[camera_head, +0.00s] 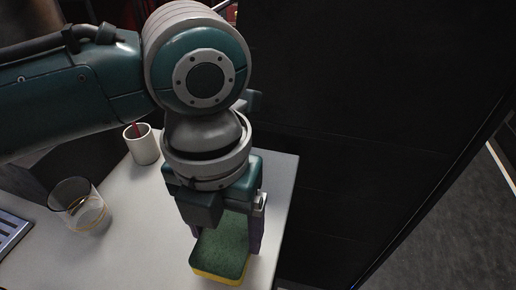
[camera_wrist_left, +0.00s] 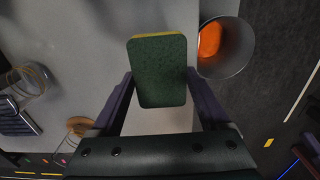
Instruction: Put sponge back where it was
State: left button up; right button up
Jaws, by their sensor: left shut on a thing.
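The sponge (camera_head: 221,252) has a dark green top and a yellow underside. It is between the fingers of my left gripper (camera_head: 226,236), which is shut on it. In the left wrist view the sponge (camera_wrist_left: 157,72) lies flat between the two purple fingertips (camera_wrist_left: 159,84), its green face toward the camera. It is over the pale table near its right edge; I cannot tell whether it touches the surface. My right gripper is not in view.
A clear glass (camera_head: 82,208) and a white cup (camera_head: 142,145) with a red stick stand on the table (camera_head: 140,255). A slotted blue-grey rack (camera_head: 12,234) is at the left. A grey bin (camera_wrist_left: 236,55) holding an orange thing (camera_wrist_left: 209,39) is beyond the table's edge.

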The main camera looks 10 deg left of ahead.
aim_at(229, 247)
pick_arm(q)
jog(key=shift+f+b, duration=0.45)
jog(key=shift+f, duration=1.8)
jog(key=shift+f, duration=0.2)
jog(key=o, duration=1)
jog(key=shift+o, duration=0.2)
jog(key=shift+r, duration=0.1)
